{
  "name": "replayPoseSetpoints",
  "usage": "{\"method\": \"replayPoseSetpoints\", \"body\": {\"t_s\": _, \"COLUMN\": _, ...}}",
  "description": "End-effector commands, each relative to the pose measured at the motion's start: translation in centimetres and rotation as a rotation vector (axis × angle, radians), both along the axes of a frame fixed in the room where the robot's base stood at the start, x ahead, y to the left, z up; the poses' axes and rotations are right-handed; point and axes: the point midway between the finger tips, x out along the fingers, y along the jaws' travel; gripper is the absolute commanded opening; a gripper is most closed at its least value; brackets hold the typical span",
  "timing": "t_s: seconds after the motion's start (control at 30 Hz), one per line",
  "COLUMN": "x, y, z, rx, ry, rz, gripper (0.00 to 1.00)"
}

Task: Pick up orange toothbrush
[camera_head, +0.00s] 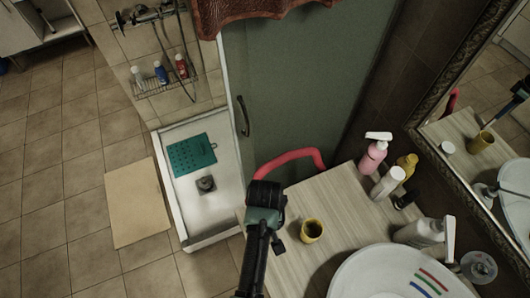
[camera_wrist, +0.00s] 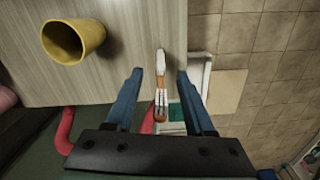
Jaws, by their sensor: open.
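A slim orange and white toothbrush (camera_wrist: 160,70) shows in the wrist view, at the counter's edge. Its pale end lies over the wood-grain counter (camera_wrist: 120,50) and its orange part reaches down the picture toward my gripper's body. My gripper (camera_wrist: 156,75) is open, with one blue finger on each side of the toothbrush and visible gaps between. I cannot tell the height between the fingers and the toothbrush. In the head view my gripper (camera_head: 265,190) is over the counter's left edge, and the toothbrush is not visible there.
A yellow cup (camera_head: 312,231) stands on the counter close to my gripper. Bottles, including a pink pump bottle (camera_head: 372,157), line the back near the mirror. A white sink (camera_head: 350,275) is at the right. A red curved tube (camera_head: 290,158) lies beyond my gripper.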

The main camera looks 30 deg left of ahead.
Motion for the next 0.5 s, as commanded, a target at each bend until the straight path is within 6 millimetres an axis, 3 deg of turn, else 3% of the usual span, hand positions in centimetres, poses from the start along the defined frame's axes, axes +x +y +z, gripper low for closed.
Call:
{"method": "replayPoseSetpoints", "body": {"t_s": 0.27, "x": 0.04, "y": 0.03, "z": -0.31, "rx": 0.001, "ry": -0.001, "rz": 0.000, "gripper": 0.54}}
{"method": "replayPoseSetpoints", "body": {"t_s": 0.5, "x": 0.04, "y": 0.03, "z": -0.28, "rx": 0.001, "ry": -0.001, "rz": 0.000, "gripper": 0.12}}
